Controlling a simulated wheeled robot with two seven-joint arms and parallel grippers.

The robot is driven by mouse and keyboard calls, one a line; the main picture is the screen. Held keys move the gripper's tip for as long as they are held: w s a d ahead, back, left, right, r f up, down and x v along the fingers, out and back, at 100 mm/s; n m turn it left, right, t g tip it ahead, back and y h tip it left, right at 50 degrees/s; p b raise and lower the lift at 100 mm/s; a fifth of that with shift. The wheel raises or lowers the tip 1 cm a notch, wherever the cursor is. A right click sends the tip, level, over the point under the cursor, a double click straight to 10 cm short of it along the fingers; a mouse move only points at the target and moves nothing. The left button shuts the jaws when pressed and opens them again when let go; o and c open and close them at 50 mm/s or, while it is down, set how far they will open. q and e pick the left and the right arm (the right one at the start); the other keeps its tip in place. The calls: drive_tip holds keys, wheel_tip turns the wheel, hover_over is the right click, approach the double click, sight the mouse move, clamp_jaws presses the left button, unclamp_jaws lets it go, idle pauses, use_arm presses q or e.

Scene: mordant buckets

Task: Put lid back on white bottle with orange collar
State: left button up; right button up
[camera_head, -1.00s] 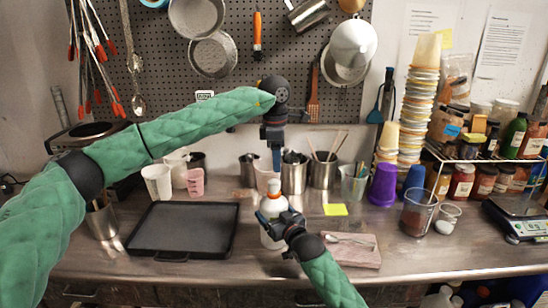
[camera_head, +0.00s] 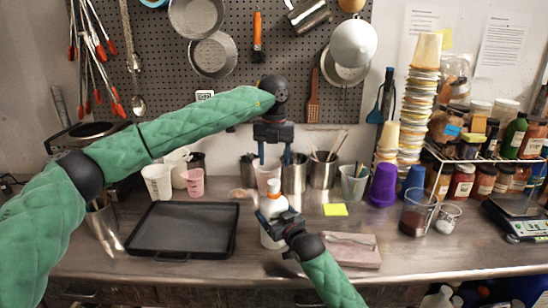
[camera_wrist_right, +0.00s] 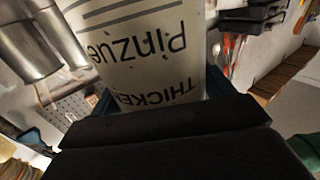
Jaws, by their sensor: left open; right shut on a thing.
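The white bottle (camera_head: 272,206) stands upright near the middle of the bench. A white lid (camera_head: 274,181) sits on its top, with the orange collar (camera_head: 274,190) just below; whether the lid is fully seated I cannot tell. My right gripper (camera_head: 276,214) is shut around the bottle's body. The right wrist view shows the bottle (camera_wrist_right: 140,50) close up, with upside-down black lettering. My left gripper (camera_head: 274,161) points down just above the lid, its two fingers spread and empty. The bottle's lower part is partly hidden by my right gripper.
A black tray (camera_head: 140,248) lies left of the bottle and a pinkish slab (camera_head: 352,262) right of it. Cups and metal containers (camera_head: 324,171) stand behind. A yellow note (camera_head: 335,209) lies on the bench. Paper cups (camera_head: 419,100) stack tall at right.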

sight(274, 182)
use_arm(q)
drive_tip(key=n, duration=0.6)
drive_tip(key=shift+f, duration=0.1)
idle(0.3)
drive_tip(key=shift+f, duration=3.9)
